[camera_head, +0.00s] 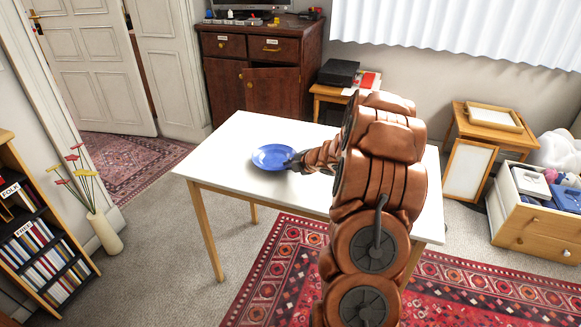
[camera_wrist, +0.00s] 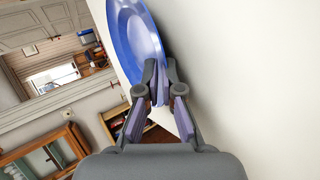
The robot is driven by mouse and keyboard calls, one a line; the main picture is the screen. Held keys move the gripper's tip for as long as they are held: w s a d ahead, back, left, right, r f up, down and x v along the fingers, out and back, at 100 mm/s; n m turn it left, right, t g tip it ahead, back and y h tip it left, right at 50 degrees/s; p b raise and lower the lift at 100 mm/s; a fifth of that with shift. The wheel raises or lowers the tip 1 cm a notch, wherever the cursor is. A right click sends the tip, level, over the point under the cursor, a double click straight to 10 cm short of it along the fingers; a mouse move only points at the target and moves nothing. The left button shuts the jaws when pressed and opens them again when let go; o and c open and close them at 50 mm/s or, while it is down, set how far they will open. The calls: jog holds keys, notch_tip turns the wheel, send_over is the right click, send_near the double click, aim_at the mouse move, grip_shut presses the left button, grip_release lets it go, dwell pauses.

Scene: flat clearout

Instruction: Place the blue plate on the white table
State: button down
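The blue plate (camera_head: 273,157) is over the left part of the white table (camera_head: 225,150), face up and roughly level. In the wrist view the plate (camera_wrist: 138,40) extends up and left from between my fingertips. My gripper (camera_head: 293,164) is at the plate's right edge. In the wrist view my gripper (camera_wrist: 160,82) has its fingers closed together on the plate's rim. The white tabletop (camera_wrist: 250,70) fills the right side there. Whether the plate's underside touches the tabletop is hard to tell. My arm hides the middle and right of the table.
The visible tabletop around the plate is bare. A patterned red rug (camera_head: 270,285) lies below. A bookshelf (camera_head: 40,245) and a vase with flowers (camera_head: 103,232) stand left. A dark wooden cabinet (camera_head: 225,80) is behind, and an open drawer with items (camera_head: 530,215) is right.

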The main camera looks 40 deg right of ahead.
jog(key=shift+f, duration=0.25)
jog(key=shift+f, duration=0.15)
jog(key=c, duration=1.6)
grip_release()
jog(key=shift+r, duration=0.2)
jog(key=v, duration=1.2)
